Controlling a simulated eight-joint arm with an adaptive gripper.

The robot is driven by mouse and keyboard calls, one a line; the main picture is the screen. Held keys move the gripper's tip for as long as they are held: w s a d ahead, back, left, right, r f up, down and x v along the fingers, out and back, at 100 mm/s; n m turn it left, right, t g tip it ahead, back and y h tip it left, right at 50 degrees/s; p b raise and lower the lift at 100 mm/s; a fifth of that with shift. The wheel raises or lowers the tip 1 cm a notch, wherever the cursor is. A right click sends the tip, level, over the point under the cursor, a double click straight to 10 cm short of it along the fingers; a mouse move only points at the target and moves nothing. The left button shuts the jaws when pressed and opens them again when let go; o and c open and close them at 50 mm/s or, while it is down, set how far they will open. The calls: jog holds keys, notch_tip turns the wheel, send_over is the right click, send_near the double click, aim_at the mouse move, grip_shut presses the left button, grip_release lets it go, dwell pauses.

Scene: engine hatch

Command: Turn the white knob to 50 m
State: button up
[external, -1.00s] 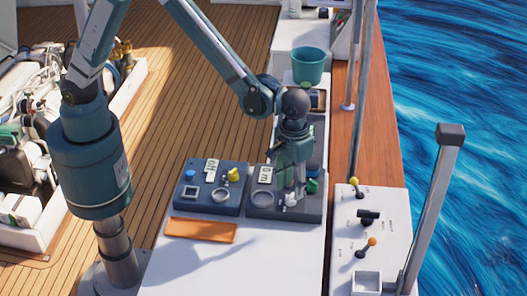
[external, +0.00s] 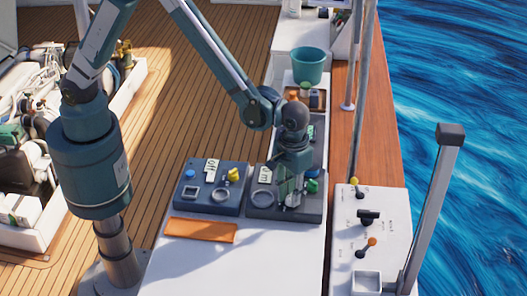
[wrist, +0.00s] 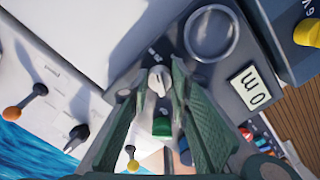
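The white knob (wrist: 158,80) sits on the dark grey right-hand panel (wrist: 128,78), beside a round ring-shaped gauge (wrist: 211,35). A small display (wrist: 250,88) on this panel reads 0 m in the wrist view. My gripper (wrist: 159,83) points down at the panel with its fingers apart. Its fingertips stand on either side of the white knob, and a narrow gap seems to show on each side. In the external view my gripper (external: 290,201) is low over the panel's front right part and mostly hides the knob.
A green knob (wrist: 161,126) lies close to the white one, between the fingers in the wrist view. The blue-grey panel (external: 211,207) with a yellow knob (external: 234,174) stands to the left. A white console (external: 345,230) with levers is at right. An orange cloth-like piece (external: 201,230) lies in front.

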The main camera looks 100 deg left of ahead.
jog(key=shift+m+b, duration=0.3)
jog(key=shift+b, duration=0.05)
jog(key=shift+c, duration=0.7)
jog(key=m+b, duration=0.3)
jog(key=m, duration=0.1)
jog(key=shift+f, duration=0.15)
jog(key=m+b, duration=0.3)
jog(key=m, duration=0.3)
jog(key=shift+b, duration=0.4)
jog(key=m+b, duration=0.2)
jog(key=m, duration=0.3)
jog(key=shift+m, duration=0.4)
jog(key=m+b, duration=0.1)
jog(key=m, duration=0.5)
jog(key=shift+r, duration=0.2)
jog(key=o, duration=0.9)
